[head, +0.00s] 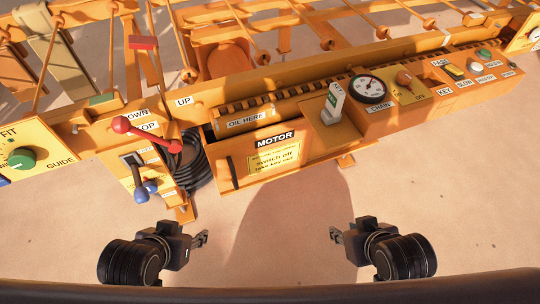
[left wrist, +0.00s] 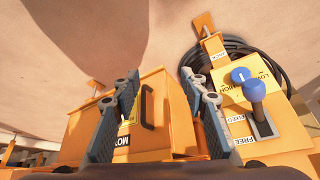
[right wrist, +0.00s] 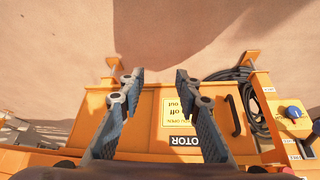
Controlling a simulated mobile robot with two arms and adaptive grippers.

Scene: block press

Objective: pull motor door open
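The motor door (head: 262,183) is an orange panel with a MOTOR label and a yellow notice; whether it is fully closed I cannot tell. Its black upright handle (head: 234,172) is near its left edge. My left gripper (head: 203,238) is open and empty, below and apart from the door in the head view. In the left wrist view the handle (left wrist: 147,106) appears between the open fingers (left wrist: 160,86), beyond them. My right gripper (head: 334,236) is open and empty, right of the door. In the right wrist view the handle (right wrist: 233,115) lies right of its fingers (right wrist: 157,80).
A gauge (head: 368,89) and control panel stand to the right. The floor (head: 290,255) in front is clear.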

